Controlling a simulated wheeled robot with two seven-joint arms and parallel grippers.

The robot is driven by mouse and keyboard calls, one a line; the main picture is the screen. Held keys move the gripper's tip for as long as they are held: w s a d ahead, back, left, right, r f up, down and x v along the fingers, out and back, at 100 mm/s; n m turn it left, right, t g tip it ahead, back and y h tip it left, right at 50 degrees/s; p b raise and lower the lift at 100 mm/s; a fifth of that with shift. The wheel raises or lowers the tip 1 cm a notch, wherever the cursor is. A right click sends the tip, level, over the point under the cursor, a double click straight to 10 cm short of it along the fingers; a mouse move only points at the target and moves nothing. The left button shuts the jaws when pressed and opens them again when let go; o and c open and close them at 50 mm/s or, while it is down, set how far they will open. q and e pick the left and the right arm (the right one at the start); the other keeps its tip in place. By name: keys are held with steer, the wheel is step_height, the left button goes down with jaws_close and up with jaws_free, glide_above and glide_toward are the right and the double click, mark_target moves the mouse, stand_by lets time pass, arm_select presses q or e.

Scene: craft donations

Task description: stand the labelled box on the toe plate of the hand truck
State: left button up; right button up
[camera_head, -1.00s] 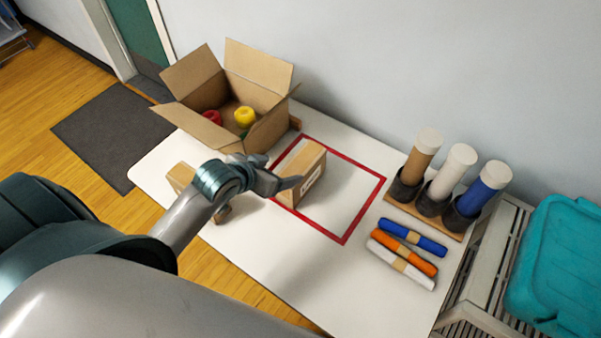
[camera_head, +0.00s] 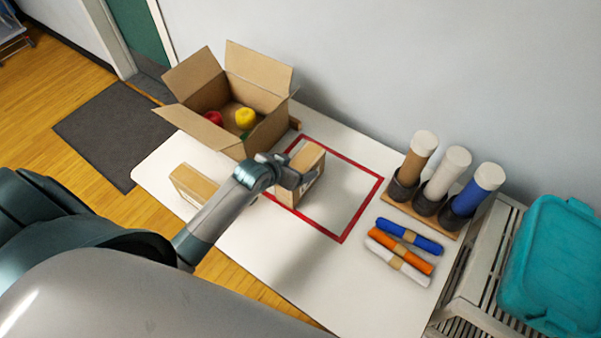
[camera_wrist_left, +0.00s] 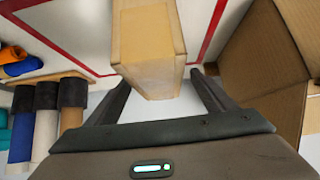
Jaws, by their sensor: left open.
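A small tan box (camera_head: 308,158) stands upright inside the red outline on the white table. In the head view my left gripper (camera_head: 290,182) is open at its near side and hides most of its label. In the left wrist view the box (camera_wrist_left: 150,45) reaches down between the two open fingers (camera_wrist_left: 160,97), with a gap showing at each side. A second small tan box (camera_head: 194,183) lies left of my left forearm, partly hidden by it. I see no hand truck or toe plate. My right gripper is not in view.
An open carton (camera_head: 240,98) with red and yellow items stands behind the arm. Capped tubes (camera_head: 443,175) in a holder and several rolls (camera_head: 404,247) are to the right. A teal bin (camera_head: 550,262) is at far right. The red outline's right half is bare.

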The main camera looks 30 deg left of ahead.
arm_select(q)
steer(key=shift+w+f, duration=0.35)
steer(key=shift+d+p+x, duration=0.2)
steer(key=shift+p+x, duration=0.7)
steer(key=shift+x, duration=0.25)
steer(key=shift+p+x, duration=0.35)
steer(key=shift+x, duration=1.15)
steer(key=shift+s, duration=0.15)
steer(key=c, duration=1.6)
steer(key=shift+r, duration=0.2)
